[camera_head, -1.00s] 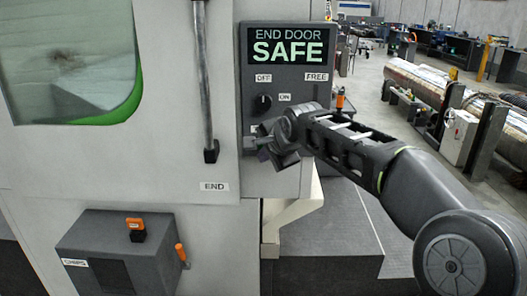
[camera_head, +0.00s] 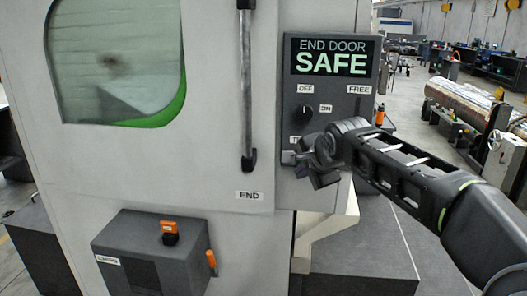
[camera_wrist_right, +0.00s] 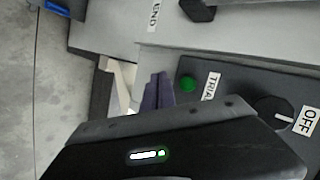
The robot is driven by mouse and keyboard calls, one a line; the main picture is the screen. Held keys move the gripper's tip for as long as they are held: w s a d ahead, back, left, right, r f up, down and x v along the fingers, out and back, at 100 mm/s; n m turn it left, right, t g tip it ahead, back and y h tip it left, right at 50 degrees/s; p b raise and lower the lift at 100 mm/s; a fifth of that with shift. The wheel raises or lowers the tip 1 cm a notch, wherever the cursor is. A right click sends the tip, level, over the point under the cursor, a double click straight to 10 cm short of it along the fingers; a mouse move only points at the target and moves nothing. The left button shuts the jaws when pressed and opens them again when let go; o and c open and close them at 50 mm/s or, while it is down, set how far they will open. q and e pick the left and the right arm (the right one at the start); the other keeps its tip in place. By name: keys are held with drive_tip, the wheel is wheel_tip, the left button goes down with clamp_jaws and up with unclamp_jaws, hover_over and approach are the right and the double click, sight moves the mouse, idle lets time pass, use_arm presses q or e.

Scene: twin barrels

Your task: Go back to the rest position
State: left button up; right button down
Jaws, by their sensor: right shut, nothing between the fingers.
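My right gripper (camera_head: 294,158) is in front of the lower left of the dark control panel in the head view, below the round knob (camera_head: 307,115). Its fingers are together with nothing between them; in the right wrist view the shut fingers (camera_wrist_right: 158,92) show next to a green button (camera_wrist_right: 188,84). I cannot tell whether they touch the panel. My right arm comes in from the right edge, stretched toward the panel. My left gripper is not in view.
The panel's screen (camera_head: 332,58) reads END DOOR SAFE. Left of it are a vertical door handle (camera_head: 247,95) and a green-edged window (camera_head: 118,60). A dark CHIPS box (camera_head: 150,255) juts out below, with orange-tipped levers. Open floor and workbenches lie at the right.

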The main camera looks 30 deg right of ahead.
drive_tip(key=w+a+f+n+t+y, duration=0.1)
drive_tip(key=w+a+f+n+y, duration=0.1)
drive_tip(key=w+a+f+n, duration=0.55)
drive_tip(key=s+a+f+n+g+y, duration=0.1)
drive_tip(key=a+f+n, duration=0.1)
drive_tip(key=a+f, duration=0.35)
drive_tip(key=s+a+f+n, duration=0.1)
drive_tip(key=a+f+n, duration=0.1)
drive_tip(key=f, duration=0.6)
drive_tip(key=s+a+f+n+g+y, duration=0.1)
drive_tip(key=a+f+n, duration=0.15)
drive_tip(key=f, duration=0.45)
drive_tip(key=s+a+f+n+g+y, duration=0.1)
drive_tip(key=s+a+f, duration=0.4)
drive_tip(key=f, duration=0.3)
drive_tip(key=s+a+f+n+g, duration=0.1)
drive_tip(key=s+a+f, duration=0.35)
drive_tip(key=f, duration=0.35)
drive_tip(key=s+a+f+g, duration=0.2)
drive_tip(key=s+f, duration=0.2)
drive_tip(key=s, duration=0.3)
drive_tip(key=s+a+f+g+y, duration=0.1)
drive_tip(key=s+a+f+g, duration=0.1)
drive_tip(key=s, duration=0.5)
drive_tip(key=s+a+f+g, duration=0.2)
drive_tip(key=s+a+f, duration=0.2)
drive_tip(key=s, duration=0.4)
drive_tip(key=shift+f+n+y, duration=0.3)
drive_tip(key=shift+f, duration=0.55)
drive_tip(key=shift+w, duration=0.15)
